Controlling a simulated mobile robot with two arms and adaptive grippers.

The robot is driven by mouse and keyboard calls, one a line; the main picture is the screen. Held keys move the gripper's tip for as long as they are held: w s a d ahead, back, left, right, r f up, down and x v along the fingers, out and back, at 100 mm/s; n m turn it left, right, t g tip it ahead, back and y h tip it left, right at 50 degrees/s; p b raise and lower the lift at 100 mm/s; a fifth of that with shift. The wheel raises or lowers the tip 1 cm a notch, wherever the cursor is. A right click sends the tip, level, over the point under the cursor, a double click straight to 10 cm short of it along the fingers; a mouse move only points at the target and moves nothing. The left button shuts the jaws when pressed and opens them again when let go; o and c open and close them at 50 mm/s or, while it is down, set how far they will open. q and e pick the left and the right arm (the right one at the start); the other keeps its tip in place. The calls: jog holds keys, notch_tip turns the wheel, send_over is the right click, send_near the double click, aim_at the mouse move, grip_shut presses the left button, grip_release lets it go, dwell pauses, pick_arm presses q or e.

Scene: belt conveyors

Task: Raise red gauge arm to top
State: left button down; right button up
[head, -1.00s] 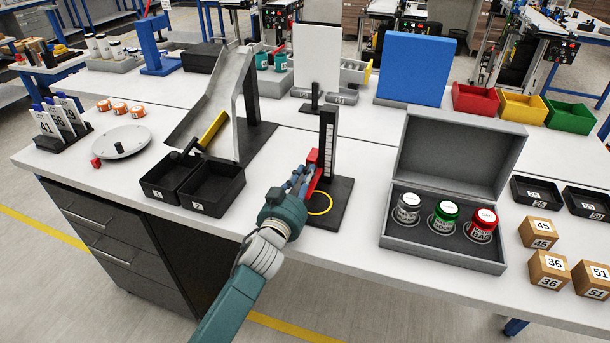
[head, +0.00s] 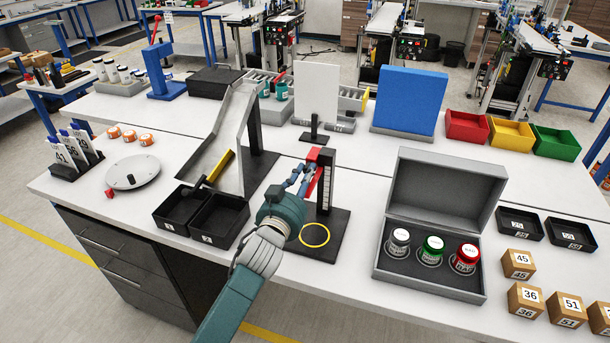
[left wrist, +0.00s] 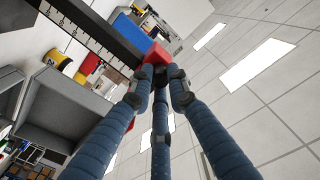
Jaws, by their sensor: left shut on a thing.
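The height gauge stands on a black base (head: 332,243) with a yellow ring on it. Its dark upright column (head: 326,178) carries a white scale. The red gauge arm (head: 313,156) is high on the column, close to its top. My left gripper (head: 303,180) is shut on the red part, with its blue fingers beside the column. In the left wrist view the fingers close on a red block (left wrist: 157,54) next to the scale column (left wrist: 88,35). The fingers hide part of the red arm. My right gripper is not in view.
An open grey case (head: 430,291) with three jars stands right of the gauge. Two black bins (head: 218,219) and a grey chute (head: 221,137) are to the left. A white panel (head: 319,91) and a blue panel (head: 409,101) stand behind.

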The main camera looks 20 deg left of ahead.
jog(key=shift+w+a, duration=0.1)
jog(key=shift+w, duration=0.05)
pick_arm(q)
jog(key=c, duration=1.7)
grip_release()
jog(key=shift+w, duration=0.1)
jog(key=shift+o, duration=0.2)
jog(key=shift+w+a+f, duration=0.1)
jog(key=shift+f, duration=0.1)
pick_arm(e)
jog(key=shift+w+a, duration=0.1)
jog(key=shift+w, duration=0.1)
pick_arm(q)
jog(key=s, duration=1.2)
jog(key=shift+a, duration=0.2)
